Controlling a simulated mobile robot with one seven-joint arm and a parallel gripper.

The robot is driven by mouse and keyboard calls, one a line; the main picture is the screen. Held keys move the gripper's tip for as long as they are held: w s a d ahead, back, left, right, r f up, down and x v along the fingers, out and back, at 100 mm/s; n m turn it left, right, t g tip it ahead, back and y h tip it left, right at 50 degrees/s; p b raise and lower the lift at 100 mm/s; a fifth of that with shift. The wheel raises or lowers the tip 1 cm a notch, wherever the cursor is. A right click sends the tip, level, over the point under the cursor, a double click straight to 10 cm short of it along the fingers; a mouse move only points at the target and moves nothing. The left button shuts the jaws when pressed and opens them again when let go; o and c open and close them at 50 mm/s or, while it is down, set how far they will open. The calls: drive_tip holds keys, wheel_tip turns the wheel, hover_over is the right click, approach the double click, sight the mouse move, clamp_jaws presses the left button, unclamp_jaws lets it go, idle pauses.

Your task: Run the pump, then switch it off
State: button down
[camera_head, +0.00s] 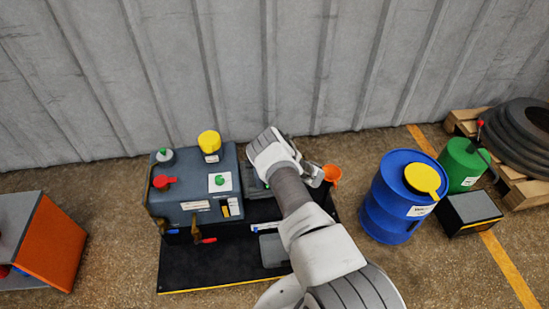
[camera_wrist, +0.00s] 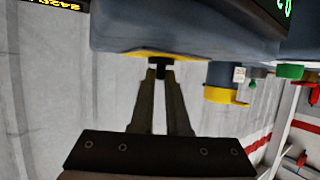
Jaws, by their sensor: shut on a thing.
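A blue-grey machine block (camera_head: 192,188) stands on a black base (camera_head: 200,270) in the head view. It has a yellow-capped fitting (camera_head: 209,142), a red handle (camera_head: 163,182) and a green knob on a white plate (camera_head: 219,182). I cannot tell which part is the pump's switch. My arm reaches over the machine, and my gripper is not clear there. In the wrist view, my gripper (camera_wrist: 160,72) is shut on a small black part (camera_wrist: 160,66) under a grey body with a yellow edge (camera_wrist: 150,54).
A blue drum (camera_head: 393,205) with a yellow lid, a green can (camera_head: 462,165) and a dark box (camera_head: 468,212) stand to the right. An orange funnel (camera_head: 332,174) is near my arm. An orange cabinet (camera_head: 55,243) is at left. A corrugated wall (camera_head: 230,70) closes the back.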

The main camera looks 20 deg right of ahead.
drive_tip(key=shift+w+n, duration=0.1)
drive_tip(key=shift+n, duration=0.2)
drive_tip(key=c, duration=0.9)
unclamp_jaws()
drive_tip(key=p+v, duration=0.4)
drive_tip(key=v, duration=1.3)
drive_tip(key=shift+d+r+p, duration=0.15)
drive_tip(key=shift+d+p, duration=0.2)
drive_tip(key=shift+d, duration=0.05)
